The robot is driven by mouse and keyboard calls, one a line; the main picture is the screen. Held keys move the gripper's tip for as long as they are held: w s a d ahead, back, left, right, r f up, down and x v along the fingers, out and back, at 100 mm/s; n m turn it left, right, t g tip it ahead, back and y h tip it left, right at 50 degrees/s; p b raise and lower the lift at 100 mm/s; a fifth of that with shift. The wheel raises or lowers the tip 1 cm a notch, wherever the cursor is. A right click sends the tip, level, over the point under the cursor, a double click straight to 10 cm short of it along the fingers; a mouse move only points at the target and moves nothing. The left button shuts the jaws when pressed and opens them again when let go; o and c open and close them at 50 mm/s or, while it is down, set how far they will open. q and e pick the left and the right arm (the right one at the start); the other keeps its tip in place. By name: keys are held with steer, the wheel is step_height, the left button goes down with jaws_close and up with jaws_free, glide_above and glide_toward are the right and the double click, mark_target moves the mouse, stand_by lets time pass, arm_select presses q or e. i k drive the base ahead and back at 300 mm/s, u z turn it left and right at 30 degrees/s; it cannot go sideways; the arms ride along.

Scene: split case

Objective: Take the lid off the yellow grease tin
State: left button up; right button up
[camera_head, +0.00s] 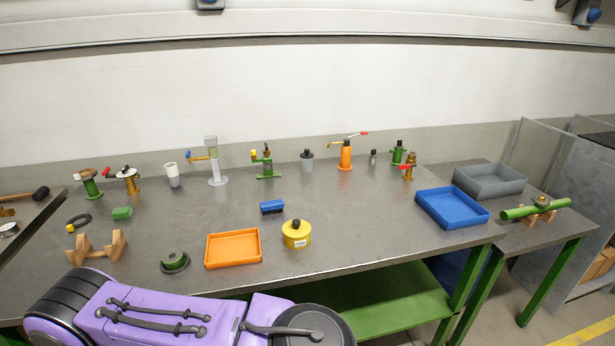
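The yellow grease tin (297,239) stands upright on the grey workbench, right of the orange tray and near the front edge. Its lid (295,228) sits on top and has a dark knob. A pale label shows on the tin's front. A purple and black arm of mine crosses the lower left of the view, in front of the bench edge. Neither of my grippers shows in this view.
An orange tray (233,262) lies left of the tin and a blue brush (271,212) lies behind it. A blue tray (420,192) is at the right. Several valves and fittings line the back. The bench right of the tin is clear.

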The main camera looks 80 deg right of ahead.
mark_target(296, 228)
steer(key=z, duration=1.6)
